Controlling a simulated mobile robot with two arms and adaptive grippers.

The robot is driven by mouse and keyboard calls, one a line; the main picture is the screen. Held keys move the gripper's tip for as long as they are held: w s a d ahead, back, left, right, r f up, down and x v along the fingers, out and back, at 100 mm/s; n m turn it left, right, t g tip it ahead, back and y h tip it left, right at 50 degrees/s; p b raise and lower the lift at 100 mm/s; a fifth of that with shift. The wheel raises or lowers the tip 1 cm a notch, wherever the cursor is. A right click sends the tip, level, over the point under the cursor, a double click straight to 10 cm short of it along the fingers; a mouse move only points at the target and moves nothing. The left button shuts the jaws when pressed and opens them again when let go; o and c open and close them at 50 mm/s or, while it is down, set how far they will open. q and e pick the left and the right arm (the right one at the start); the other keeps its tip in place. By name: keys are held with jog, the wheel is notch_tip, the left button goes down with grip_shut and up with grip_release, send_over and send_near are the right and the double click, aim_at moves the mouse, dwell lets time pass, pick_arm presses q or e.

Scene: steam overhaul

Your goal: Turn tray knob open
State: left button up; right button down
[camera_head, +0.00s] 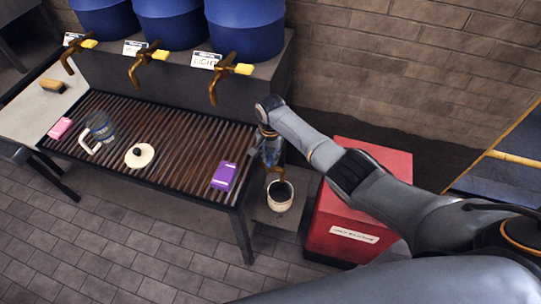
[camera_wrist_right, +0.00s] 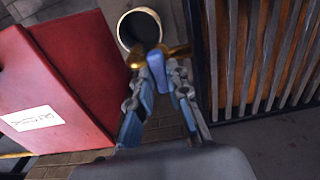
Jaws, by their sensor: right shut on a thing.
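The brass tray knob (camera_wrist_right: 181,50) shows in the right wrist view, with brass parts on both sides of my blue fingertips. In the head view a bit of the brass tap (camera_head: 275,170) shows below my gripper at the right end of the slatted tray (camera_head: 185,135). My right gripper (camera_head: 270,158) points down there, and its fingertips (camera_wrist_right: 166,62) are close together, shut on the knob. The fingers hide part of the knob, so its exact turn is unclear. A pale bucket (camera_head: 279,203) with a dark inside stands on the floor below. My left gripper is not in view.
A red box (camera_head: 350,232) stands right of the bucket, under my right arm. On the tray are a purple box (camera_head: 224,176), a round pale lidded item (camera_head: 139,156), a clear mug (camera_head: 100,130) and a pink block (camera_head: 60,128). Blue barrels (camera_head: 245,28) with brass taps stand behind.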

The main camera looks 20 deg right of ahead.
jog(key=n, duration=0.3)
jog(key=shift+s, duration=0.1)
jog(key=n, duration=0.5)
jog(key=shift+p, duration=0.4)
jog(key=n, duration=0.4)
jog(key=shift+n, duration=2.3)
jog(key=c, duration=1.3)
grip_release()
